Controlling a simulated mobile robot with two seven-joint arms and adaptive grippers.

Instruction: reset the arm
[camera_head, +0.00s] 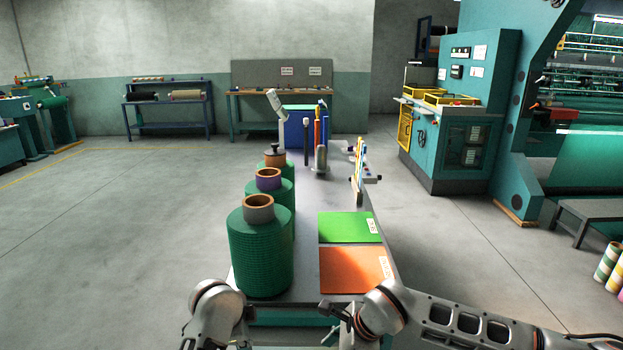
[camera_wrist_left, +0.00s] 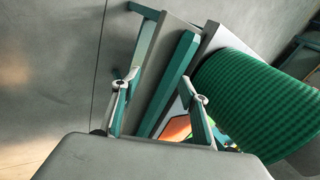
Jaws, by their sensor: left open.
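My left arm comes in at the bottom left of the head view, beside the front left corner of the long table (camera_head: 310,262); its fingers do not show there. In the left wrist view my left gripper (camera_wrist_left: 160,84) is open and empty, its two fingers apart in front of the table edge (camera_wrist_left: 168,85). My right arm comes in from the lower right. My right gripper (camera_head: 338,314) is at the table's front edge, partly hidden by the arm, and I cannot tell its opening.
Green net rolls (camera_head: 261,252) stand along the table's left side; one roll (camera_wrist_left: 250,100) is close to my left gripper. A green mat (camera_head: 345,228) and an orange mat (camera_head: 350,270) lie on the right. A large machine (camera_head: 475,110) stands right.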

